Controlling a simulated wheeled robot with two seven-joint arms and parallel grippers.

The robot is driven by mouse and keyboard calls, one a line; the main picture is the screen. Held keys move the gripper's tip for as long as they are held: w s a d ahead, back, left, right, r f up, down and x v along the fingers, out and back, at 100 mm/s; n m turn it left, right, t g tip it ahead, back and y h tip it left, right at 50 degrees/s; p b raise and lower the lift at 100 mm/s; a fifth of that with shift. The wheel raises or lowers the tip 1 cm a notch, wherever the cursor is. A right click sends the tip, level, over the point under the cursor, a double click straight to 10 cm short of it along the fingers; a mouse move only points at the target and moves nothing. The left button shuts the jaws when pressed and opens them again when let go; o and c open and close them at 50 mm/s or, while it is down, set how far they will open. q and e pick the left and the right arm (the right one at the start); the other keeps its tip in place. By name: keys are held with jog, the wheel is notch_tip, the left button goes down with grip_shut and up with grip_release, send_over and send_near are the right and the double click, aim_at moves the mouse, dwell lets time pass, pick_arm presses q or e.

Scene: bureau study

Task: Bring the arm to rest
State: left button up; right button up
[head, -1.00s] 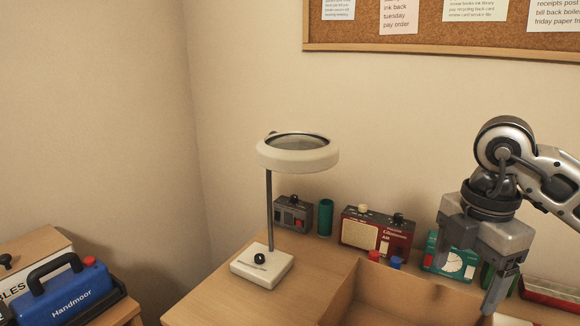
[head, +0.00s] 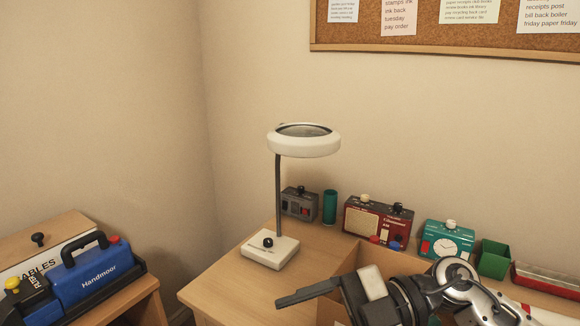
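My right arm comes in from the lower right, low over the desk's open box. Its gripper (head: 310,292) points left, with one dark finger stretched out in front of the box's left side. The other finger is not clearly seen, so its opening cannot be told. I see nothing held at the visible finger. My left gripper is out of view.
A magnifier lamp (head: 303,145) stands on the desk (head: 222,282). Behind the box (head: 345,270) are a grey device (head: 299,203), green cylinder (head: 329,208), red radio (head: 377,220), teal clock (head: 447,240) and green cup (head: 494,262). A blue case (head: 98,280) sits lower left.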

jog(key=w+d+f+m+t+h, duration=0.1)
jog(key=w+d+f+m+t, duration=0.2)
jog(key=m+t, duration=0.7)
jog(key=w+d+f+m+t+h, duration=0.2)
jog(key=w+f+m+t, duration=0.2)
jog(key=m+t, duration=0.6)
jog(key=s+d+f+m+g+h, duration=0.1)
jog(key=s+d+f+g+h, duration=0.1)
jog(key=f, duration=0.5)
jog(key=s+d+f+m+g+h, duration=0.2)
jog(key=s+d+f+h, duration=0.1)
jog(key=s+f, duration=0.3)
jog(key=s+d+f+m+g+h, duration=0.2)
jog(key=s+f+h, duration=0.2)
jog(key=f, duration=0.5)
jog(key=shift+s+d+f+h, duration=0.25)
jog(key=shift+s+f+h, duration=0.15)
jog(key=shift+s, duration=0.05)
jog(key=shift+c, duration=0.4)
